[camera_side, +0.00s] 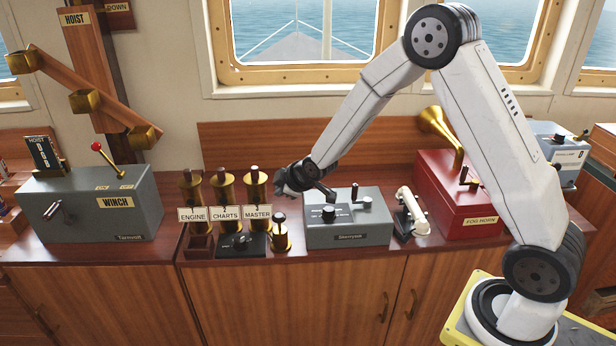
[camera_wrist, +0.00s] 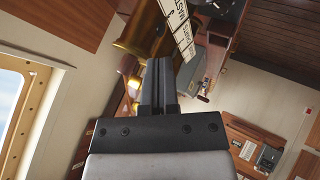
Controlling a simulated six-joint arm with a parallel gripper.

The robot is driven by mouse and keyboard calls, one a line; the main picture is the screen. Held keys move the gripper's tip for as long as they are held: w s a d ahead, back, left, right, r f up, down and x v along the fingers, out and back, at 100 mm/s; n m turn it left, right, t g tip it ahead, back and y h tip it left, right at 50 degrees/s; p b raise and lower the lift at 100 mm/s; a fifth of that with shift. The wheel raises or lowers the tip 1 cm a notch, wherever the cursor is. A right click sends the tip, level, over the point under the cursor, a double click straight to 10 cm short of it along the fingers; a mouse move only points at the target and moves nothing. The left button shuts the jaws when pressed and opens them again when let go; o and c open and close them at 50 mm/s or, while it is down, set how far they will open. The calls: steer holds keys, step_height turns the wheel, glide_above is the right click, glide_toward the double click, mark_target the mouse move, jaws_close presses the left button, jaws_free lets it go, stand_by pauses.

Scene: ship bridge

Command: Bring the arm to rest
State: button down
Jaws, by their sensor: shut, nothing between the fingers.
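My gripper (camera_side: 284,188) is at the end of my white arm, above the counter, between the brass cylinder labelled MASTER and the grey Sherrywek box. It looks level with the upper part of the cylinders; I cannot tell the exact gap to them. In the wrist view my gripper (camera_wrist: 159,72) shows its two dark fingers together with nothing between them. The arm is bent, with its elbow raised in front of the window.
Brass cylinders with signs (camera_side: 223,213) stand left of the gripper. The grey Sherrywek box (camera_side: 348,236), a white handset (camera_side: 411,214) and the red FOG HORN box (camera_side: 440,185) stand to the right. The grey WINCH box (camera_side: 88,222) is at the left.

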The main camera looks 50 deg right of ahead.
steer(key=s+a+r+m+g, duration=0.1)
steer(key=s+a+m+g, duration=0.1)
steer(key=s, duration=1)
steer(key=s+a+r+m+g, duration=0.2)
steer(key=s+m+g, duration=0.2)
steer(key=s, duration=0.9)
steer(key=shift+s+a+m, duration=0.15)
steer(key=shift+s+m, duration=0.05)
steer(key=shift+m, duration=0.9)
